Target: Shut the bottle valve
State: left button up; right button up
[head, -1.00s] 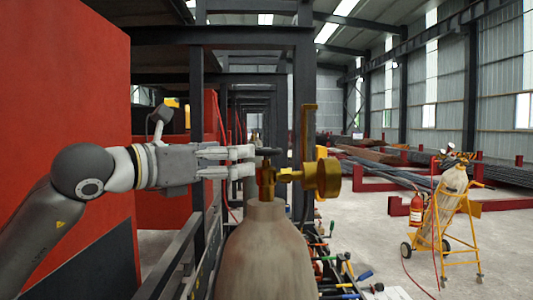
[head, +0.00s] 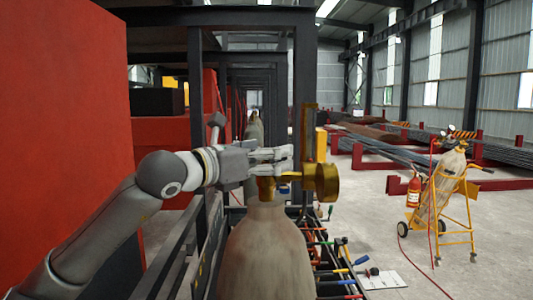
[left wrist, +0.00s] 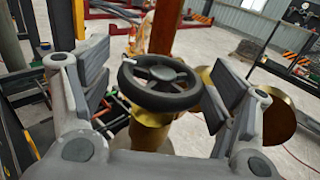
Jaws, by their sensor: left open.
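The gas bottle (head: 268,250) stands upright in front of me, pale and worn, with a brass valve (head: 266,187) on top. A black spoked handwheel (left wrist: 160,80) sits on the valve in the left wrist view; in the head view my fingers mostly hide it. A round brass regulator part (head: 328,182) joins the valve on the right. My left gripper (head: 275,160) is at handwheel height. In the left wrist view its fingers are spread open, one on each side of the wheel, with gaps between. My right gripper is not in view.
A tall brass-coloured upright piece (head: 308,135) rises just right of the valve. A rack with several hand tools (head: 340,265) lies right of the bottle. A red wall (head: 65,120) is on the left. A yellow bottle trolley (head: 440,210) stands on open floor at right.

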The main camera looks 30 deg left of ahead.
pick_arm(q)
jog(key=c, duration=1)
jog(key=shift+c, duration=0.2)
jog(key=shift+m+h, duration=0.4)
jog(key=shift+h, duration=0.4)
jog(key=shift+r+m+g+h, duration=0.1)
jog(key=shift+m+g+h, duration=1.15)
jog(key=shift+h, duration=0.55)
jog(key=shift+m+g+h, duration=0.85)
jog(key=shift+m+h, duration=0.4)
jog(key=shift+h, duration=0.15)
jog(key=shift+m+g+h+p, duration=0.3)
jog(key=shift+h+p, duration=0.05)
jog(key=shift+h, duration=0.05)
jog(key=o, duration=1)
jog(key=shift+o, duration=0.2)
